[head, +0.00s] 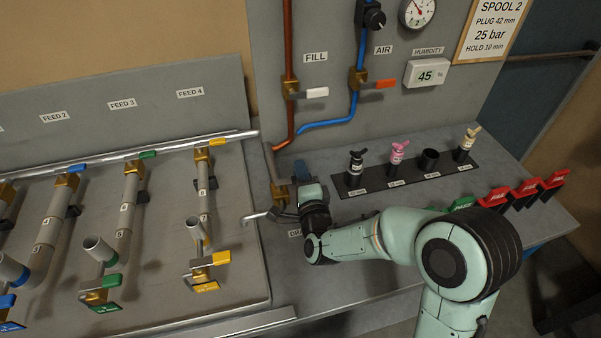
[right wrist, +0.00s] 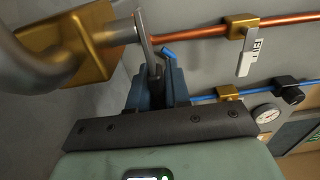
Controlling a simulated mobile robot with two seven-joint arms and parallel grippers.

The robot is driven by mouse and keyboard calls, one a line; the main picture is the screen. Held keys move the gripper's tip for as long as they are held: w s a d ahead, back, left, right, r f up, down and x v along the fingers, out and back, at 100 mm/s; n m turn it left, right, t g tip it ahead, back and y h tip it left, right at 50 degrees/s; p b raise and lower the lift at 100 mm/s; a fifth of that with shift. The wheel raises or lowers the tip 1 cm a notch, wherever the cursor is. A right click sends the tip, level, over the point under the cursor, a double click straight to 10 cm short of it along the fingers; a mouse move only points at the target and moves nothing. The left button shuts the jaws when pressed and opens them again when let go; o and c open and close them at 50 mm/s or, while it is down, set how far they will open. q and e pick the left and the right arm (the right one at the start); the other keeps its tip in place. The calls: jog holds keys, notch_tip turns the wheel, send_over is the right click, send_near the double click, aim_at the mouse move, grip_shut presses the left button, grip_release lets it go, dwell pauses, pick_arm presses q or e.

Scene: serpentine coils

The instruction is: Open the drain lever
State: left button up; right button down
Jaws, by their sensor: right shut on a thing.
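The drain valve has a brass body (head: 280,194) on a grey pipe, left of my right arm; it fills the upper left of the right wrist view (right wrist: 75,40). A bent metal spout (head: 258,215) leaves it towards the left. The drain lever (right wrist: 144,34) is a flat grey strip running from the valve down between my fingers. My right gripper (head: 303,172), with blue fingers, is beside the valve and shut on the lever; the fingers (right wrist: 157,85) hide its end. The label below is mostly covered by my arm. My left gripper is not in view.
Several coil pipes with coloured valves stand on the left board (head: 160,270). The FILL lever (head: 316,93) and AIR lever (head: 380,84) are on the panel behind. A black plug rack (head: 405,172) and red and green blocks (head: 525,189) stand to the right.

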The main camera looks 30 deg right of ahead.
jog(key=m+h+b, duration=0.1)
jog(key=s+m+g+h+b, duration=0.1)
jog(key=h, duration=0.1)
jog(key=shift+a, duration=0.1)
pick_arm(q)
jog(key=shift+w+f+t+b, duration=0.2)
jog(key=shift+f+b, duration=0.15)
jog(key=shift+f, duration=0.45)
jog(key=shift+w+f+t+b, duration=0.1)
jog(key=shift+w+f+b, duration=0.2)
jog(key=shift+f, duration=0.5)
pick_arm(e)
jog(key=shift+s+r+m+g+h, duration=0.1)
jog(key=shift+s+m+g+h, duration=0.2)
jog(key=shift+m+g+h, duration=0.4)
jog(key=shift+s+r+m+g+h, duration=0.1)
jog(key=shift+s+m+g+h, duration=0.3)
jog(key=shift+h, duration=0.5)
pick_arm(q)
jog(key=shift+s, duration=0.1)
pick_arm(e)
jog(key=shift+w, duration=0.15)
jog(key=c, duration=1.2)
grip_release()
jog(key=shift+f, duration=0.1)
jog(key=shift+o, duration=0.2)
